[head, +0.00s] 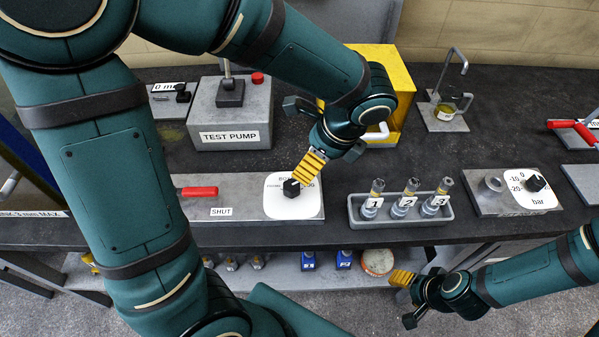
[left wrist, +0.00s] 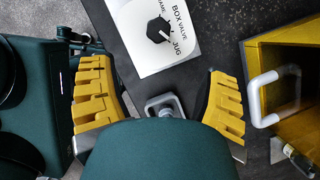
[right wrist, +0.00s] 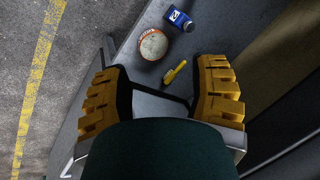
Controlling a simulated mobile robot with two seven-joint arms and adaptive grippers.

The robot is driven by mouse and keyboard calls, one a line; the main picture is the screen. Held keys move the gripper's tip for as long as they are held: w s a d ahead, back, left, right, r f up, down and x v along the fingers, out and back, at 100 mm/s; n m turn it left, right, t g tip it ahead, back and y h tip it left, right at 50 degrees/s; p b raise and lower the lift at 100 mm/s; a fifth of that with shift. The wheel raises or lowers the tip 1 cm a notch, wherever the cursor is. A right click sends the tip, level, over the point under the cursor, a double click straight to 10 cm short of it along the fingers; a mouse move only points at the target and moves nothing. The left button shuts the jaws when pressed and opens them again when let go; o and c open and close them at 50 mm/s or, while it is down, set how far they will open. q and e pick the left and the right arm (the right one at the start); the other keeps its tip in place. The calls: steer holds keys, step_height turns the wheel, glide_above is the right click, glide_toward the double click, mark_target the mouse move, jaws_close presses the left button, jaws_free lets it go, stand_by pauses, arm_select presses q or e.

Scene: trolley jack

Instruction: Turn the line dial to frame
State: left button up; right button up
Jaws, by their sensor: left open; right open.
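The line dial is a black knob (head: 291,188) on a white plate (head: 279,207) at the front of the bench. In the left wrist view the knob (left wrist: 159,30) shows at the top, with BOX, VALVE, JUG and a partly cut FRAME lettered around it. Its white mark appears to point toward JUG. My left gripper (head: 318,164) is open, above and just right of the dial, touching nothing that I can see. In its wrist view the fingers (left wrist: 160,100) are spread wide. My right gripper (head: 404,297) is open and empty, low in front of the bench.
A red SHUT lever (head: 198,191) lies left of the dial. A grey tray (head: 400,216) with numbered fittings is to its right. The test pump (head: 230,113) and a yellow box (head: 393,75) stand behind. A bar gauge dial (head: 535,184) is farther right. A lower shelf holds small items.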

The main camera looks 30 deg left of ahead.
mark_target(292, 185)
arm_select(q)
steer(key=b+x, duration=0.3)
steer(key=x, duration=1)
steer(key=shift+s+f, duration=0.15)
steer(key=shift+f, duration=0.2)
arm_select(e)
steer(key=f, duration=0.1)
steer(key=s+f, duration=0.1)
steer(key=f, duration=0.1)
steer(key=shift+s+a+f, duration=0.1)
steer(key=shift+s+f, duration=0.05)
steer(key=shift+f, duration=0.05)
arm_select(q)
steer(key=c, duration=1.2)
